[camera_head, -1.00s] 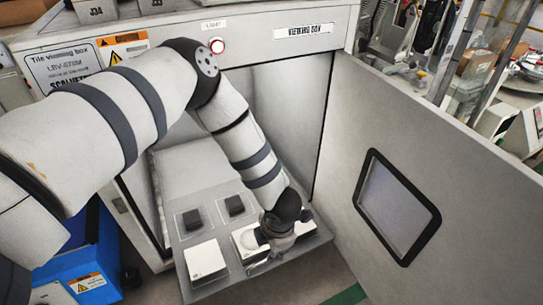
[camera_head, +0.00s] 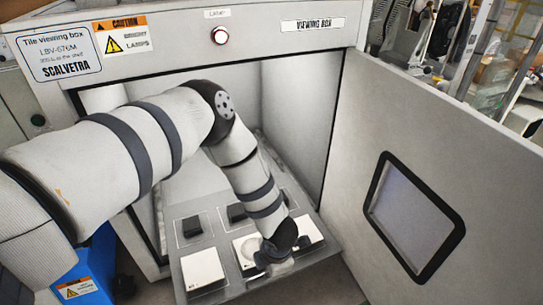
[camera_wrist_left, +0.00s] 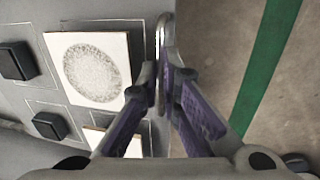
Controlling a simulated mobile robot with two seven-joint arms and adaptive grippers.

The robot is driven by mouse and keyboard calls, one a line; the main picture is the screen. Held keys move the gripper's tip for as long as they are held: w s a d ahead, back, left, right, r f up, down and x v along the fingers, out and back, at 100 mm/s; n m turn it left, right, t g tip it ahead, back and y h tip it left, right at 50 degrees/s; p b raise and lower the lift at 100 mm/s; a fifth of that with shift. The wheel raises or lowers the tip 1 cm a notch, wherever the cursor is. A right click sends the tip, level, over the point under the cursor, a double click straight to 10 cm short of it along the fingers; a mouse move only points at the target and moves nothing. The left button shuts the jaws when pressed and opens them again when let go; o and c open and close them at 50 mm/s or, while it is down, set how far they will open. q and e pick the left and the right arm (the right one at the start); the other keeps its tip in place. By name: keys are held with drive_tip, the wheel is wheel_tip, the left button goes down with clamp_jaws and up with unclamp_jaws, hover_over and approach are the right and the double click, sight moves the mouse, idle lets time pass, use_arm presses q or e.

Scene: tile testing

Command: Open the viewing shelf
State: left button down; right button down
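The viewing shelf (camera_head: 232,288) is a grey flat tray that sticks out from the lower opening of the viewing box (camera_head: 265,40). White tiles lie in a row along its front, with dark square blocks behind them. My left gripper (camera_head: 274,262) is low at the shelf's front edge and partly hides the middle tile. In the left wrist view, the fingers of my left gripper (camera_wrist_left: 163,84) are closed around the metal handle (camera_wrist_left: 163,45) on the shelf's edge. A tile with a round speckled print (camera_wrist_left: 88,69) lies beside it. My right gripper is not in view.
The box's door (camera_head: 350,120), with a dark-framed window (camera_head: 414,216), stands open at the right. A blue container (camera_head: 92,262) stands at the lower left. Bare floor with a green stripe (camera_wrist_left: 265,70) lies in front of the shelf.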

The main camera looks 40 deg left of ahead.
use_arm(q)
drive_tip(key=c, duration=1.8)
unclamp_jaws()
drive_tip(key=shift+o, duration=0.2)
